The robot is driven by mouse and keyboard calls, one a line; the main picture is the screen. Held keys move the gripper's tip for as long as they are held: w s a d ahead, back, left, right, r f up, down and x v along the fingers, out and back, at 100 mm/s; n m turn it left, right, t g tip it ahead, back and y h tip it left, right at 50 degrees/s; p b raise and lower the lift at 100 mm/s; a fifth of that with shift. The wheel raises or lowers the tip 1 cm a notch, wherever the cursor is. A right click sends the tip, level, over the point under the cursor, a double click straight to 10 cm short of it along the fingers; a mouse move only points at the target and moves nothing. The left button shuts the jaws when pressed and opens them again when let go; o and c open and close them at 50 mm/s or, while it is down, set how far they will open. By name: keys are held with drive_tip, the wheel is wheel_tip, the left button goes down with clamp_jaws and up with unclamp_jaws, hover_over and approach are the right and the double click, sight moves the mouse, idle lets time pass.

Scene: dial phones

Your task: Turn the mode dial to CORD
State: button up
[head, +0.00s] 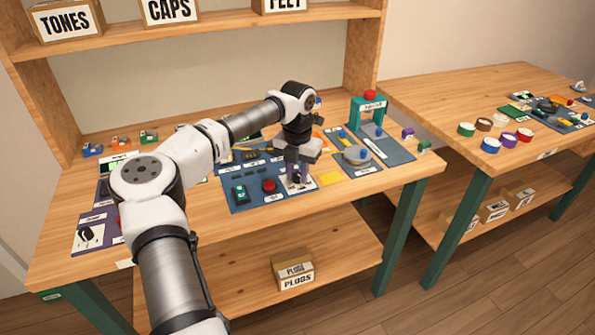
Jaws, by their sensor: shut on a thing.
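My gripper (297,176) points down over a small white plate (307,187) at the right front of the blue panel. It is shut on a small dark knob on that plate, apparently the mode dial; the fingers hide most of it. I cannot read the dial's labels or tell where its pointer stands. A second black knob (86,236) sits on the purple panel (98,217) at the table's left end, away from my gripper.
A yellow pad (330,178) and a round grey dial (356,155) lie to the right. A green stand (368,108) rises behind them.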

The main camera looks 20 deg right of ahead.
sight(297, 174)
drive_tip(key=shift+m, duration=1.6)
drive_tip(key=shift+w, duration=0.1)
drive_tip(key=o, duration=1)
drive_tip(key=shift+r, duration=0.15)
wheel_tip(297, 174, up, 14)
drive_tip(key=b, duration=0.1)
drive_tip(key=shift+f, duration=0.2)
